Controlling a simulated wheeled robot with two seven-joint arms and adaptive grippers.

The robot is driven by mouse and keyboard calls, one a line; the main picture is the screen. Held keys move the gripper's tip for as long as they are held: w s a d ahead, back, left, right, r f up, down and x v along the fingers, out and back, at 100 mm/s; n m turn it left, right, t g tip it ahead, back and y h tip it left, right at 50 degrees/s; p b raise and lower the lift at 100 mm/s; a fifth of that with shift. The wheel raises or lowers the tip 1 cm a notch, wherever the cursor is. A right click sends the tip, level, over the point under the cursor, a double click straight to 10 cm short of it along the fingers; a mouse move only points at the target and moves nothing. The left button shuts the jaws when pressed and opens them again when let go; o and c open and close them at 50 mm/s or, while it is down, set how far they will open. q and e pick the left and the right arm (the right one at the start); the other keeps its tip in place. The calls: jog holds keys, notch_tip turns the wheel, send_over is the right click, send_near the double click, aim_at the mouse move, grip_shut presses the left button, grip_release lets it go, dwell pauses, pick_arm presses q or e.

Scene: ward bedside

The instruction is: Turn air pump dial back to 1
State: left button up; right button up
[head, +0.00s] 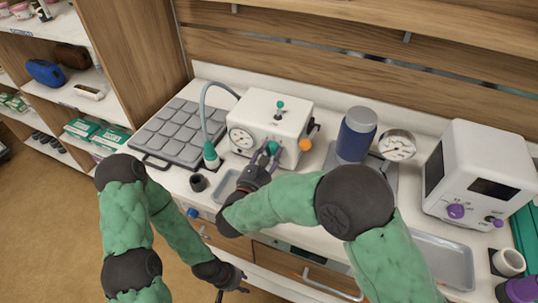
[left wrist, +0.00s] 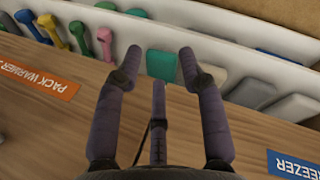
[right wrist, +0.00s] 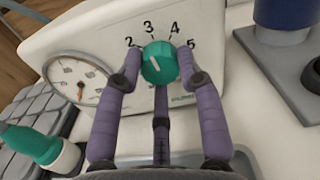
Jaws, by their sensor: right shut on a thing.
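The air pump (head: 268,112) is a white box on the counter with a round gauge on its front. Its green dial (right wrist: 158,62) shows in the right wrist view with the numbers 2, 3, 4 and 5 around it. A 1 is not visible there. A short white mark is on the dial's face; I cannot tell exactly which number it lines up with. My right gripper (right wrist: 158,64) is shut on the dial, one finger on each side. My left gripper (head: 238,290) is low in front of the counter, and its fingers stand apart and empty in the left wrist view (left wrist: 160,68).
A green-tipped hose fitting (head: 210,154) and a grey ribbed pad (head: 168,129) are left of the pump. A small black cup (head: 198,183) is in front.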

jog(key=n, duration=0.1)
jog(key=n+b, duration=0.1)
jog(key=n, duration=0.1)
jog(key=shift+d+f, duration=0.1)
jog(key=shift+f, duration=0.3)
jog(key=n, duration=0.3)
jog(key=shift+n+b, duration=0.35)
jog(key=shift+n, duration=0.05)
jog(key=n, duration=0.3)
jog(key=shift+s+r+n+p, duration=0.1)
jog(key=shift+n+p, duration=0.2)
jog(key=shift+n, duration=0.1)
jog(key=shift+n+p, duration=0.8)
jog(key=shift+n, duration=1.3)
